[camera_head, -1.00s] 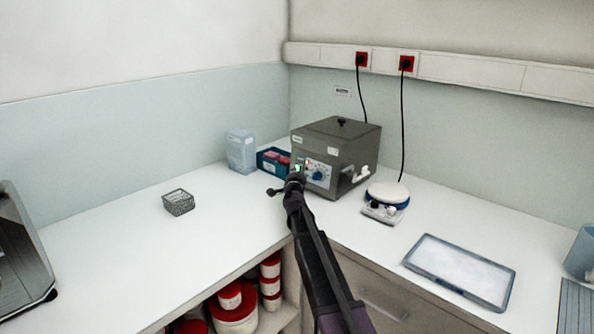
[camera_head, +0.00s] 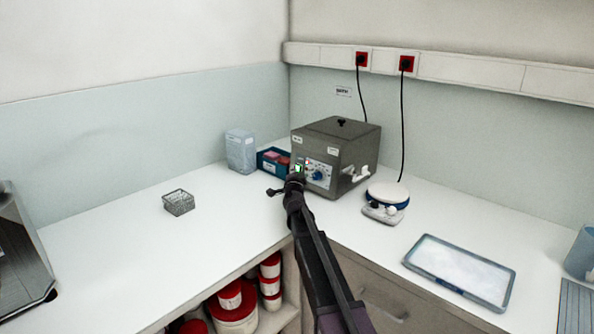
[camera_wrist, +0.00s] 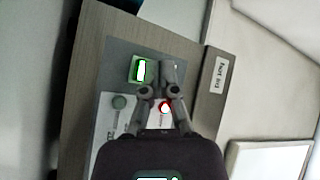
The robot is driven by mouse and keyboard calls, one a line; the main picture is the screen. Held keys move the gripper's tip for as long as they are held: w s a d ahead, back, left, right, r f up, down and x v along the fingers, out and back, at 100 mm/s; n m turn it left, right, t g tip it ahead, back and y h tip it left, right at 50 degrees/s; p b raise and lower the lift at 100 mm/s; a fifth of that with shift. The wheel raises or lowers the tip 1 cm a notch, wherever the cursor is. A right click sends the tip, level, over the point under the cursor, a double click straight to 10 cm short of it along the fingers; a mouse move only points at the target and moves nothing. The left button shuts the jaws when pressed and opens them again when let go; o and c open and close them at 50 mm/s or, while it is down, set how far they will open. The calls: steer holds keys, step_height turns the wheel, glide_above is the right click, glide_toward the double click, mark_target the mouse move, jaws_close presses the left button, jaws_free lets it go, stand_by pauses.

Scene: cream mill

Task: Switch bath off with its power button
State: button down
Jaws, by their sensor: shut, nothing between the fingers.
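The bath (camera_head: 337,152) is a dark grey box with a lid and black lid knob, standing in the counter's corner. Its front panel has a blue dial (camera_head: 317,175), a green-lit switch and a red light. My gripper (camera_head: 296,181) is shut and empty, at the left part of this panel and partly covering it. In the wrist view, the shut fingertips (camera_wrist: 167,70) are just right of the green-lit switch (camera_wrist: 140,70). The red light (camera_wrist: 165,107) glows between the finger links. I cannot tell whether the fingertips touch the panel.
A blue bin (camera_head: 272,160) with pink items and a clear container (camera_head: 240,151) stand left of the bath. A stirrer-like device (camera_head: 386,200) with a white top stands to its right. A wire basket (camera_head: 178,202) and a tray (camera_head: 460,270) lie farther off. The counter between is clear.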

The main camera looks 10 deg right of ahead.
steer(key=shift+w+d, duration=0.1)
steer(key=shift+d, duration=0.05)
steer(key=shift+w+d, duration=0.2)
steer(key=shift+d, duration=0.05)
steer(key=shift+s+a, duration=0.1)
stand_by(0.5)
steer(key=shift+s+a, duration=0.15)
steer(key=shift+a, duration=0.1)
steer(key=shift+s+a, duration=0.1)
stand_by(0.3)
steer(key=shift+s+a+r+p, duration=0.15)
steer(key=shift+s+a, duration=0.4)
steer(key=shift+a, duration=0.25)
steer(key=shift+s+a+r+p, duration=0.15)
steer(key=shift+s+a, duration=0.4)
steer(key=shift+a, duration=0.2)
steer(key=shift+s+a+r+p, duration=0.15)
steer(key=shift+s+a, duration=0.4)
steer(key=shift+a, duration=0.25)
